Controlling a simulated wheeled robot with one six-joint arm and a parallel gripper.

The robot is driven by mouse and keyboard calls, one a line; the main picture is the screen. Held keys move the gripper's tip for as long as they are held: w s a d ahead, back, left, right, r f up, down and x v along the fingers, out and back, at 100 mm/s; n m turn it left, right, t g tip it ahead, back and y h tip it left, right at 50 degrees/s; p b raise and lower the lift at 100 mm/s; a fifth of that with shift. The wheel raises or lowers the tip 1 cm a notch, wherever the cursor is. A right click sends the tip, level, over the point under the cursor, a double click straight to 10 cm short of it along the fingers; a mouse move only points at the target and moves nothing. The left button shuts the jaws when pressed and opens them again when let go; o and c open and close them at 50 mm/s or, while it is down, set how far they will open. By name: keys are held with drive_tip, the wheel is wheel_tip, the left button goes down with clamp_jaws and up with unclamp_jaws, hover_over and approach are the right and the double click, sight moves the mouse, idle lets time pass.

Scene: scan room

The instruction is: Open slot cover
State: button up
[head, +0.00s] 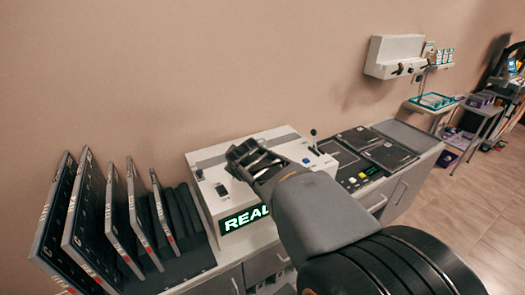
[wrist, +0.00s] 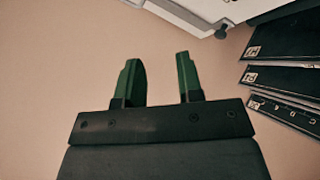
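A white machine (head: 285,150) with a lit sign (head: 244,218), partly covered by my arm, stands on the counter. No slot cover can be made out clearly; my gripper and arm hide part of the machine's top. My gripper (head: 252,162) appears over the machine's top in the head view; I cannot tell its height. In the wrist view my gripper (wrist: 157,62) shows two green fingers apart, with only plain wall-coloured background between them. A pale machine edge (wrist: 205,8) shows at the top of the wrist view, beyond the fingers and not touching them.
Several dark upright plates (head: 86,215) stand in a rack left of the machine; dark labelled plates (wrist: 285,75) are at the right in the wrist view. A control panel (head: 365,172) lies right of the machine. A white unit (head: 397,55) hangs on the wall behind.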

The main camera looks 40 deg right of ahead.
drive_tip(key=w+d+f+n+t+b, duration=0.2)
drive_tip(key=d+f+n, duration=0.1)
drive_tip(key=d+n, duration=0.1)
drive_tip(key=w+d+f+n+t+y+b, duration=0.1)
drive_tip(key=w+d+f+n+t+b, duration=0.1)
drive_tip(key=d, duration=0.5)
drive_tip(key=w+d+f+n+t+y+b, duration=0.1)
drive_tip(key=w+d+f+n+t+b, duration=0.1)
drive_tip(key=w+d+f+n+b, duration=0.1)
drive_tip(key=shift+w+d+f+n, duration=0.4)
drive_tip(key=shift+d+n, duration=0.2)
drive_tip(key=shift+n, duration=0.15)
drive_tip(key=shift+w+d+f+n, duration=0.35)
drive_tip(key=shift+d+n, duration=0.25)
drive_tip(key=shift+n, duration=0.15)
drive_tip(key=shift+w+d+f, duration=0.15)
drive_tip(key=shift+w, duration=0.1)
drive_tip(key=x, duration=0.6)
drive_tip(key=p+x, duration=0.1)
drive_tip(key=x, duration=0.5)
drive_tip(key=shift+w, duration=0.5)
clamp_jaws()
